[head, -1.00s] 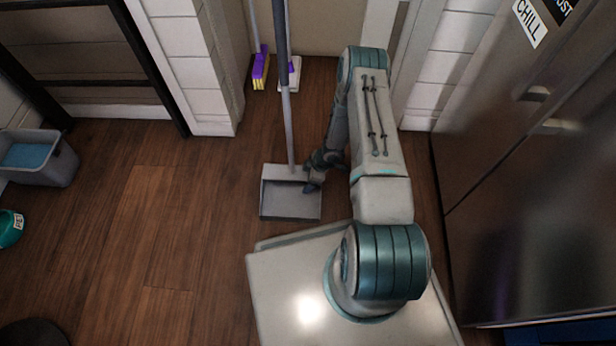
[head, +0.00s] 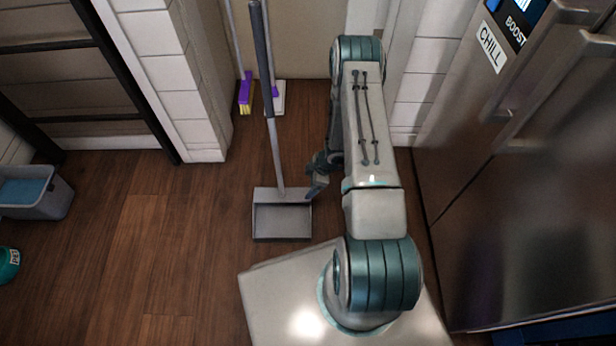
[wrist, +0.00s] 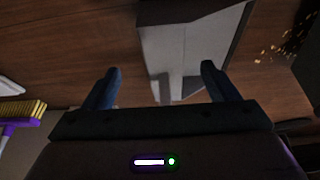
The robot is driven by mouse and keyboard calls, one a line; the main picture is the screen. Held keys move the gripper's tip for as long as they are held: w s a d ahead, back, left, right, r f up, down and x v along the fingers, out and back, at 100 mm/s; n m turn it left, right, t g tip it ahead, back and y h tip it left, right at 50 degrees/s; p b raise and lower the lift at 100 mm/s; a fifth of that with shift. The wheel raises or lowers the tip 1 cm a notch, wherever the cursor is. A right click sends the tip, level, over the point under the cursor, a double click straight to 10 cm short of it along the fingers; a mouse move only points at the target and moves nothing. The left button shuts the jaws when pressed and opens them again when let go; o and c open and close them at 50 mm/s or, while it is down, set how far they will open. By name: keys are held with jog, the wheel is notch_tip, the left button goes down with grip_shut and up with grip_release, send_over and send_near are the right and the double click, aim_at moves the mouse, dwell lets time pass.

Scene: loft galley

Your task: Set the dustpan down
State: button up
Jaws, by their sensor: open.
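The dustpan (head: 282,222) is a grey pan with a long, dark-gripped handle (head: 262,60). In the head view its pan appears to rest flat on the wooden floor, and the handle stands nearly upright. My gripper (head: 317,186) is low, just right of the pan's back right corner, with a small gap to the handle. In the wrist view the dustpan (wrist: 190,45) shows beyond and between the two spread fingers of my gripper (wrist: 160,70). Nothing is held between them.
A purple-and-yellow broom (head: 245,95) and a white-headed mop (head: 277,98) stand at the back wall. A grey bin (head: 40,200) is at left, a steel fridge (head: 520,200) at right. Crumbs (wrist: 285,42) lie on the floor in the wrist view. Floor left of the dustpan is clear.

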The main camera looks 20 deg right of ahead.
jog(key=w+d+r+m+t+h, duration=0.1)
jog(key=w+d+r+m+h, duration=0.15)
jog(key=r, duration=0.55)
jog(key=w+d+r+m+t+h, duration=0.15)
jog(key=w+r, duration=0.25)
jog(key=r, duration=0.4)
notch_tip(320, 180, up, 15)
jog(key=s+d+m+h, duration=0.2)
jog(key=s+m+h, duration=0.1)
jog(key=s+a+r+m+g+y, duration=0.1)
jog(key=s+a+r+m, duration=0.2)
jog(key=s+a+r, duration=0.2)
jog(key=s+a+r+m+g+y, duration=0.1)
jog(key=s+a+r+m, duration=0.3)
jog(key=s+r, duration=0.7)
jog(key=s+a, duration=0.2)
jog(key=s, duration=0.4)
jog(key=shift+s+r+g+y, duration=0.35)
jog(key=shift+s+r+y, duration=0.05)
